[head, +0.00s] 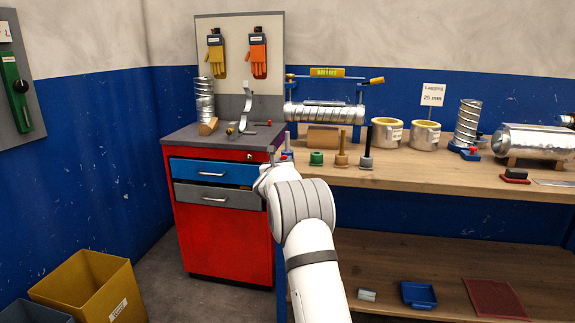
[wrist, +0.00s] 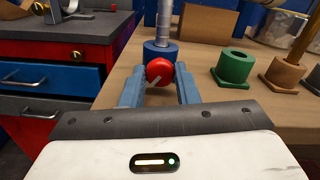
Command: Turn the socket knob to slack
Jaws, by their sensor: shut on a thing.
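The red socket knob (wrist: 160,71) is round, with a pale pointer mark at its lower left edge in the wrist view. It sits on the front of a blue socket (wrist: 161,50) that holds an upright grey post (wrist: 164,22). My gripper (wrist: 160,84) is shut on the knob, one finger on each side of it. In the head view my gripper (head: 277,164) is at the left front end of the workbench, and my arm hides most of the blue socket. I see no labels around the knob.
A green socket (wrist: 234,65) and a brown socket (wrist: 282,74) stand to the right on the wooden workbench (head: 430,176). A red tool cabinet (head: 224,240) with a blue drawer stands close on the left. A ribbed duct on a stand (head: 325,114) is behind.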

